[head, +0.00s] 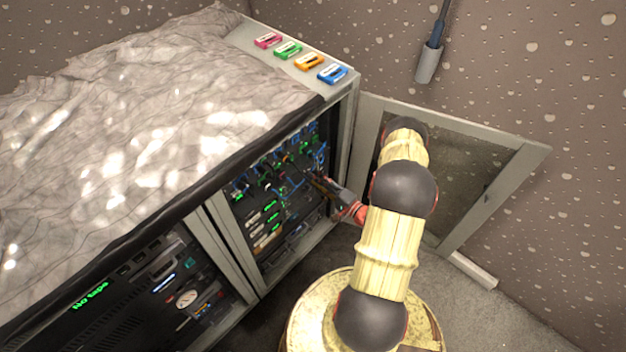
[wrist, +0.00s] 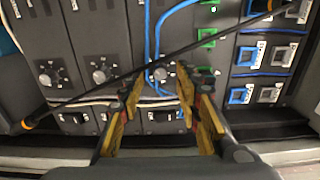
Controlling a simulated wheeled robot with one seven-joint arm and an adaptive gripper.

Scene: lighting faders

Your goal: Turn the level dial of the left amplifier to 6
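In the wrist view, three grey dials with pale scale marks sit in a row on dark panels: a left dial (wrist: 50,73), a middle dial (wrist: 103,73) and a right dial (wrist: 160,74). I cannot tell for certain which belongs to the left amplifier, and the pointer settings are too small to read. My gripper (wrist: 160,88) is open, with its yellow and dark fingers spread below and either side of the right dial. No contact with it is visible. In the head view my gripper (head: 318,184) reaches into the open rack (head: 232,245); its fingertips are hard to make out there.
A thin black rod or cable (wrist: 90,95) with orange ends crosses diagonally before the dials. Blue cables (wrist: 150,40) hang beside the right dial. Green and blue sockets (wrist: 240,95) lie further right. The open glass door (head: 470,170) stands right of my arm.

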